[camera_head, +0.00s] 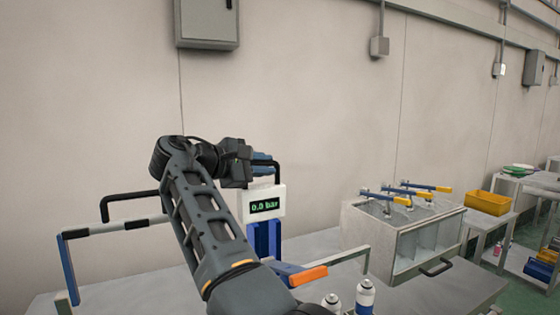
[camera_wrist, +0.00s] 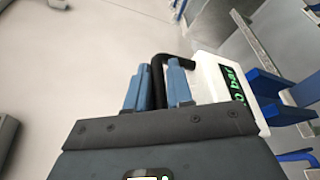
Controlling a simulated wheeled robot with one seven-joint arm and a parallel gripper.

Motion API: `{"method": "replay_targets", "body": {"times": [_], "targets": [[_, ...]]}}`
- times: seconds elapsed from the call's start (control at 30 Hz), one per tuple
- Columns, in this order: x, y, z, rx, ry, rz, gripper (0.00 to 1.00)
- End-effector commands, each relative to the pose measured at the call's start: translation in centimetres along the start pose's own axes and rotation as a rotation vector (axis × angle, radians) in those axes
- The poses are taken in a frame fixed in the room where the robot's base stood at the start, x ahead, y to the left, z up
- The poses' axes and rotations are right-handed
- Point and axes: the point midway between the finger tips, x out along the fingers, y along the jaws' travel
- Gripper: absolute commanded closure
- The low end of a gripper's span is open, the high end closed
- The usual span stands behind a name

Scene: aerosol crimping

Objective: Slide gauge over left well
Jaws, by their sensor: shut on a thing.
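The gauge (camera_head: 263,203) is a white box with a green display that reads 0.0 bar, just left of the picture's middle. Blue upright parts (camera_head: 264,240) show directly below it. My gripper (camera_head: 263,168) is at its top. In the wrist view my gripper's blue fingers (camera_wrist: 157,88) are shut on a black bar-shaped handle (camera_wrist: 158,70) beside the gauge (camera_wrist: 225,90). The display is seen sideways there. I cannot pick out the left well; my arm covers part of the bench below the gauge.
A box with several glass-fronted bays (camera_head: 430,240) and blue-and-yellow levers stands to the right. Two aerosol cans (camera_head: 365,297) stand at the front. A striped black-and-white bar (camera_head: 112,229) and a black handle (camera_head: 128,195) are on the left.

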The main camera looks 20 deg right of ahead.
Motion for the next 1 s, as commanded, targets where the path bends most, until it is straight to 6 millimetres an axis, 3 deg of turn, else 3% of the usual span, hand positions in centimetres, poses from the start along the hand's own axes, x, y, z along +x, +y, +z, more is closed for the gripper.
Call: {"method": "replay_targets", "body": {"times": [0.47,0.5,0.67,1.0], "targets": [[-0.89,0.58,-0.55,0.005,0.011,0.011,1.00],[-0.93,0.58,-0.57,0.005,0.011,0.011,0.77],[-0.90,0.45,-0.63,0.002,0.011,0.010,0.62],[-0.56,0.21,-0.55,0.000,0.006,0.003,0.60]]}}
